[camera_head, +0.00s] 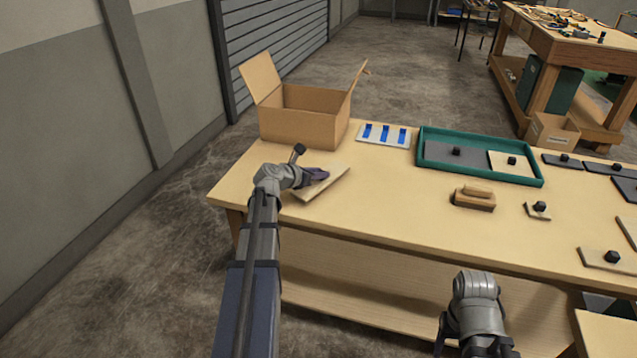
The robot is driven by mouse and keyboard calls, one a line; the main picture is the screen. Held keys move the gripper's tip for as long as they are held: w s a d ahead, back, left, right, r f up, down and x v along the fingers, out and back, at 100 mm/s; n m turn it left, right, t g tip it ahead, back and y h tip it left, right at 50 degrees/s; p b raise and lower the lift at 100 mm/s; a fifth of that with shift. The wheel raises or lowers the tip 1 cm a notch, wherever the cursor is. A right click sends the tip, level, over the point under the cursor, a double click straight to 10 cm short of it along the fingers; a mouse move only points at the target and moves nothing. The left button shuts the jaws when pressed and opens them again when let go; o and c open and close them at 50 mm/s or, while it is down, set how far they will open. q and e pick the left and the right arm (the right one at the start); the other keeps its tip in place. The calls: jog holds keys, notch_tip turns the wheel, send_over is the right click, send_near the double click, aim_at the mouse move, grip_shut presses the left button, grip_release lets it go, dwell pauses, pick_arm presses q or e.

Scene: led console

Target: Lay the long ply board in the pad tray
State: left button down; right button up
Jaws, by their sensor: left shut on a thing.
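My left gripper (318,175) is shut on a light ply board (328,184) at the left part of the workbench, in front of the cardboard box. The board looks tilted and close to the bench top; the gripper hides part of it, including any knob. I cannot tell if it touches the bench. The green pad tray (480,176) lies farther right.
An open cardboard box (303,125) and a white plate with blue strips (383,134) stand at the back. A wooden brush-like block (474,198) lies before the tray. Several knobbed boards, one pale (598,259), lie at the right. The bench's front middle is clear.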

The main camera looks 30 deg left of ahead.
pick_arm(q)
jog(key=shift+f, duration=0.7)
jog(key=shift+f+b, duration=0.25)
jog(key=shift+b, duration=0.2)
jog(key=c, duration=0.6)
grip_release()
jog(key=shift+r, duration=0.1)
jog(key=shift+c, duration=0.2)
